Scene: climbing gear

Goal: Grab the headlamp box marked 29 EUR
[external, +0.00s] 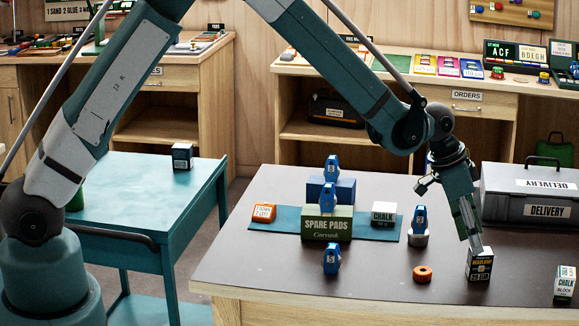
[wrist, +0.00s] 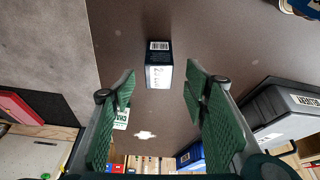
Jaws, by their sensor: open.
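The headlamp box (external: 480,264) is small, dark and white, with "HEADLAMP" and a price that reads as 29 EUR. It stands upright near the front right of the dark tabletop (external: 370,270). In the wrist view my gripper (wrist: 160,82) is open with nothing held; I cannot tell whether a finger touches the box.
An orange ring (external: 422,274) and a blue device on a round base (external: 420,236) stand left of the box. A chalk block box (external: 565,283) is at right. The grey delivery case (external: 530,207) stands behind. A similar dark-and-white box (external: 182,157) is on the teal cart.

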